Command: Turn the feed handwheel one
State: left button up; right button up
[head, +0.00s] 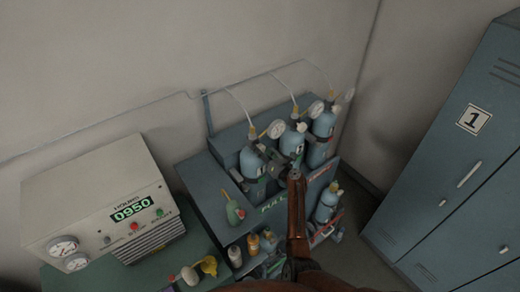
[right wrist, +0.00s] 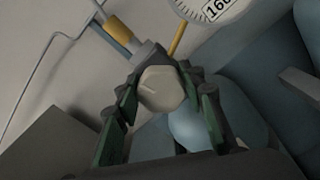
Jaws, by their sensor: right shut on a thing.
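Three pale blue cylinders stand in a row in the blue-grey filling rack, each with a valve and gauge on top. My right gripper (head: 270,158) reaches in from below, at the top of the leftmost cylinder (head: 250,164). In the right wrist view my right gripper (right wrist: 165,100) has its green-padded fingers closed around the sides of a pale, many-sided handwheel (right wrist: 160,88). In the head view the gripper hides this handwheel. A white dial gauge (head: 276,129) sits beside the leftmost valve. My left gripper is out of view.
A beige compressor box (head: 95,200) with a green "0950" display stands at the left. Small bottles and a yellow fitting (head: 208,265) are at the front. Another cylinder (head: 327,205) stands lower right. A blue locker (head: 450,170) marked 1 is at the right.

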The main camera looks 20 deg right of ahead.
jog(key=shift+f+m, duration=0.2)
jog(key=shift+m, duration=1.6)
jog(key=o, duration=1.2)
jog(key=shift+r, duration=0.1)
jog(key=v, duration=0.7)
jog(key=shift+s+d, duration=0.1)
jog(key=shift+s, duration=0.15)
